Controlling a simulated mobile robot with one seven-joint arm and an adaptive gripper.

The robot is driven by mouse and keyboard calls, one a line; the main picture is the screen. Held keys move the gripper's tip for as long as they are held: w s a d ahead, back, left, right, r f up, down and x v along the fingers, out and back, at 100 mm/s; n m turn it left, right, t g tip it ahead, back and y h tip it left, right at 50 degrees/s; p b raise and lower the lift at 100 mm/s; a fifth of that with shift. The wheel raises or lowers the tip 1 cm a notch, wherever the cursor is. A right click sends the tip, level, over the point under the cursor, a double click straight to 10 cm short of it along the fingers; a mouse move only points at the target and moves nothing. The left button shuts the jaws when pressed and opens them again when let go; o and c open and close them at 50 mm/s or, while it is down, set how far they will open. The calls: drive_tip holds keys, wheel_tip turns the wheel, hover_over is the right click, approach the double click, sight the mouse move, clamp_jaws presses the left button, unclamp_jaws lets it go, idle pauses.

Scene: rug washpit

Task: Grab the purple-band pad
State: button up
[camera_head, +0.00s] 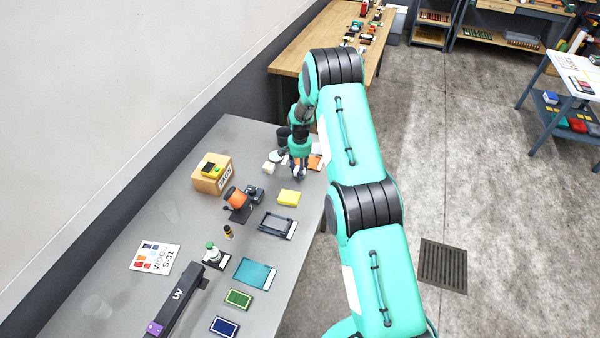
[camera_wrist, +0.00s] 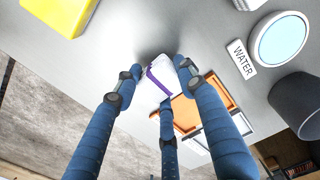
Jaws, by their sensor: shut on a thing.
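The purple-band pad (camera_wrist: 165,73) is a small white block with a purple stripe, seen in the middle of the wrist view. My gripper (camera_wrist: 158,80) has blue fingers closed around it, and the pad sits between the fingertips, partly covered by them. I cannot tell whether the pad still touches the grey table. In the head view my gripper (camera_head: 299,172) is low over the far right part of the table, and the pad cannot be made out clearly there.
An orange frame (camera_wrist: 186,114) lies close beside the fingers. A WATER label (camera_wrist: 241,59), a round dish (camera_wrist: 280,38) and a dark cup (camera_wrist: 297,100) stand to the right. A yellow block (camera_head: 289,198) is nearer. Several frames and pads lie along the grey table (camera_head: 185,215).

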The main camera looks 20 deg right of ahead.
drive_tip(key=shift+r, duration=0.45)
drive_tip(key=shift+s+a+r, duration=0.1)
drive_tip(key=shift+s+r, duration=0.2)
drive_tip(key=shift+r, duration=0.4)
drive_tip(key=s+a, duration=0.1)
drive_tip(key=s, duration=0.4)
drive_tip(key=s+a+r, duration=0.1)
drive_tip(key=s, duration=0.4)
drive_tip(key=s+a+b, duration=0.1)
drive_tip(key=s, duration=0.4)
drive_tip(key=shift+a+r, duration=0.2)
